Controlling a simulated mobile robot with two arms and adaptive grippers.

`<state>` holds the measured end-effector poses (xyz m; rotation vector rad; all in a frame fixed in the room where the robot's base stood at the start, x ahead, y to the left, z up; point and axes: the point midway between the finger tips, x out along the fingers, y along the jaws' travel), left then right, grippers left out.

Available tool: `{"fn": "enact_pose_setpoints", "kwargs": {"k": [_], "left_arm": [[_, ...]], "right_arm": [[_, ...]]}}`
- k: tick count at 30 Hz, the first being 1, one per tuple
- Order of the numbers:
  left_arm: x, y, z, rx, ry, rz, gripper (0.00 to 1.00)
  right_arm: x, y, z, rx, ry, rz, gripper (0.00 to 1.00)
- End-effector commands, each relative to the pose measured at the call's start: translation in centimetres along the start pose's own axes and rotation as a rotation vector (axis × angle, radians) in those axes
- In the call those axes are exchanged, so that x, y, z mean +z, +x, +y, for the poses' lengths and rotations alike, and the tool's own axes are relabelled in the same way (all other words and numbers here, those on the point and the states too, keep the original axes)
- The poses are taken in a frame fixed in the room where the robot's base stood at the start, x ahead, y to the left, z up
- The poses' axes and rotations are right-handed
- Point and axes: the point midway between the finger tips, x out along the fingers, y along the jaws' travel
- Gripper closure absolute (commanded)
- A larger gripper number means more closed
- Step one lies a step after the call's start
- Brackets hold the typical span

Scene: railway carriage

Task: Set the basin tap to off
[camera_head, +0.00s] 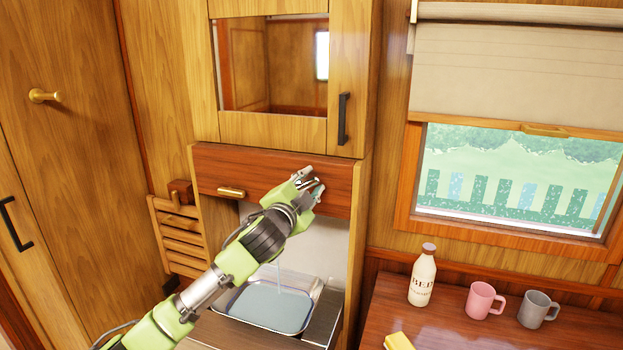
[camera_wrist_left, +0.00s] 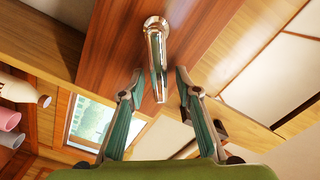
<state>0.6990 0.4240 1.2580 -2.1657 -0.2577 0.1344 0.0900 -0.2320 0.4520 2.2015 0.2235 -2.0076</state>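The basin tap (camera_wrist_left: 155,45) is a chrome fitting with a long lever on a reddish wood panel, at the top middle of the left wrist view. In the head view my left gripper mostly hides it. My left gripper (camera_head: 312,184) is in front of the wood panel above the basin (camera_head: 315,290). In the left wrist view its two teal-padded fingers are apart, one on each side of the lever's lower end, with gaps showing. The basin holds pale blue water, and a thin stream appears to fall into it. My right gripper is in neither view.
A mirrored cabinet (camera_head: 272,112) is above the panel. A brass handle (camera_head: 231,191) is on the panel, left of my gripper. On the table (camera_head: 440,333) at right are a bottle (camera_head: 422,277), a pink mug (camera_head: 481,300), a grey mug (camera_head: 535,310) and a yellow item (camera_head: 399,341).

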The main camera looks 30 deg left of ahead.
Motion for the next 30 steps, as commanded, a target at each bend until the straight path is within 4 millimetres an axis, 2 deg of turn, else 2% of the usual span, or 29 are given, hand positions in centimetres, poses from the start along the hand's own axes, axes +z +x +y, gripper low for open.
{"fn": "enact_pose_setpoints", "kwargs": {"k": [11,12,15,16,30], "left_arm": [[0.0,0.62,0.11,0.001,0.0,0.0,0.69],[0.0,0.61,0.11,0.001,0.0,0.0,0.72],[0.0,0.6,0.1,0.001,0.0,0.0,0.98],[0.0,0.6,0.1,0.001,0.0,0.0,1.0],[0.04,0.59,0.53,0.003,0.079,-0.001,1.0]], "right_arm": [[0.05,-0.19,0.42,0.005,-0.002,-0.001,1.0],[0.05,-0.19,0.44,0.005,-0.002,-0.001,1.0],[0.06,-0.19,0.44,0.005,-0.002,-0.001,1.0],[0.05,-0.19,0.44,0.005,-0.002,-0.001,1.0],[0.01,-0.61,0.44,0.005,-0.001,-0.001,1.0]]}}
